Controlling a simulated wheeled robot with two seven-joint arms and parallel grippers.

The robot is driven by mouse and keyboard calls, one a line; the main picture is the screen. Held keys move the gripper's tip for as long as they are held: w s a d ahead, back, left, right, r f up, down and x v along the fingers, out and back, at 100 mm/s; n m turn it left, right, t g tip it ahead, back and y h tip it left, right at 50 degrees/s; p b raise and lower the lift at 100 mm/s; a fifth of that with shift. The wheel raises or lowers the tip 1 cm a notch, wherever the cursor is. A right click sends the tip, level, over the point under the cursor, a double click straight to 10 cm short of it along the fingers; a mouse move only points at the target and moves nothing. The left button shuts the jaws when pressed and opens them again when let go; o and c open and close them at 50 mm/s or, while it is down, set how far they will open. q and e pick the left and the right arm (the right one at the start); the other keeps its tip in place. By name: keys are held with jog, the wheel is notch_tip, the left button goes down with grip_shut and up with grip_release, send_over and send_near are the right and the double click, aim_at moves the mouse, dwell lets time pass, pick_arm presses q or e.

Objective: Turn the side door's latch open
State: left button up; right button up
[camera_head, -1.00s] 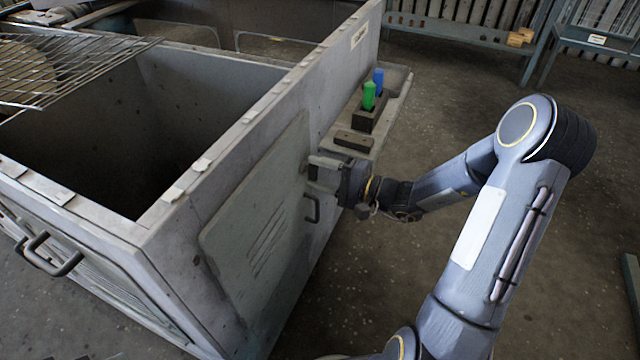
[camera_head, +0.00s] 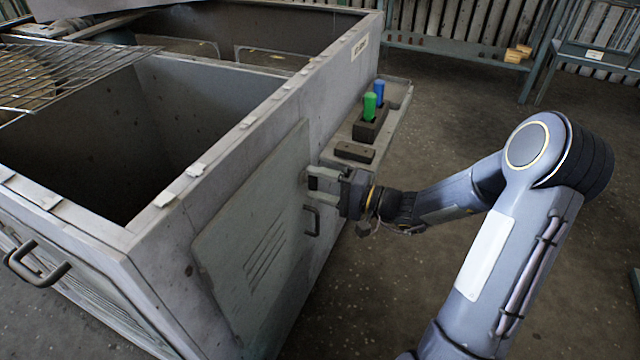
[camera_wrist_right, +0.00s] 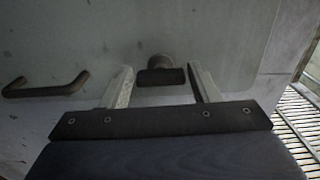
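The side door (camera_head: 255,245) is a grey panel with slots on the housing's right side, and it looks closed. Its latch (camera_wrist_right: 161,75) is a dark bar on a round boss, near the door's edge. My right gripper (camera_head: 315,180) is at the door, above the door's pull handle (camera_head: 312,220). In the right wrist view my right gripper (camera_wrist_right: 164,76) is open, one finger on each side of the latch bar. Gaps show between the bar and both fingers. The bar lies crosswise between them. In the head view the fingers largely hide the latch. My left gripper is not in view.
A side shelf (camera_head: 398,92) beyond the gripper holds a dark block (camera_head: 355,152) and a holder with green (camera_head: 370,106) and blue (camera_head: 379,91) pieces. A wire grate (camera_head: 75,70) lies over the open housing. The floor right of the door is clear.

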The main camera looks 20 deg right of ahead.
jog(key=shift+o, duration=1.2)
jog(key=p+v, duration=0.1)
jog(key=v, duration=0.7)
jog(key=shift+p, duration=0.35)
jog(key=shift+a, duration=0.1)
